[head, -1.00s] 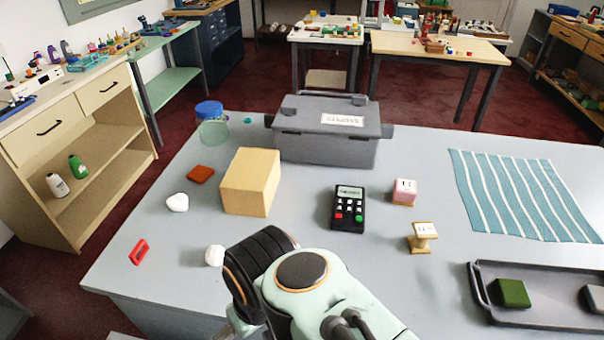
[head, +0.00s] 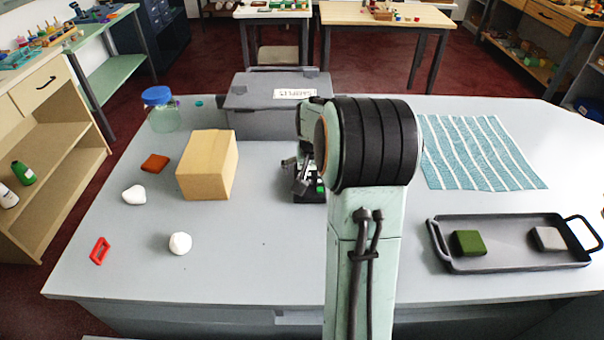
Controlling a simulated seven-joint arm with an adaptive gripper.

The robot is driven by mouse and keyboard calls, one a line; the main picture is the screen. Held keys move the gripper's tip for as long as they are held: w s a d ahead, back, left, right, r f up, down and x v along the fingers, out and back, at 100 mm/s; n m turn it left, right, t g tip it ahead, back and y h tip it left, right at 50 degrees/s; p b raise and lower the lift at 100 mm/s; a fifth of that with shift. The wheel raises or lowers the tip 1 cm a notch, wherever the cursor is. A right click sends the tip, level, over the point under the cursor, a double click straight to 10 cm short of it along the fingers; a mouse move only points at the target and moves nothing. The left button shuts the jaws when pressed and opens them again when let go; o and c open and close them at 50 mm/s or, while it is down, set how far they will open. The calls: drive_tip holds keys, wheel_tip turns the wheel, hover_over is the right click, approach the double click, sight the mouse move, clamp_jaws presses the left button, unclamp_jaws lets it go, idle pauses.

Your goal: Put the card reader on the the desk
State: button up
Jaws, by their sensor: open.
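The black card reader (head: 311,196) lies on the grey desk (head: 255,265), in front of the grey lidded box. Only its lower left part and a green key show; my arm hides the rest. My gripper (head: 304,177) is open, over or right at the card reader, partly hidden behind my own arm. I cannot tell whether its fingers touch the reader or stand around it.
The lidded box (head: 262,122) stands behind, a tan block (head: 207,168) to the left. A striped cloth (head: 475,150) and a dark tray (head: 500,262) lie right. The front middle is clear.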

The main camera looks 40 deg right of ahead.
drive_tip(key=shift+x, duration=1.2)
drive_tip(key=c, duration=1.1)
drive_tip(key=shift+r, duration=0.1)
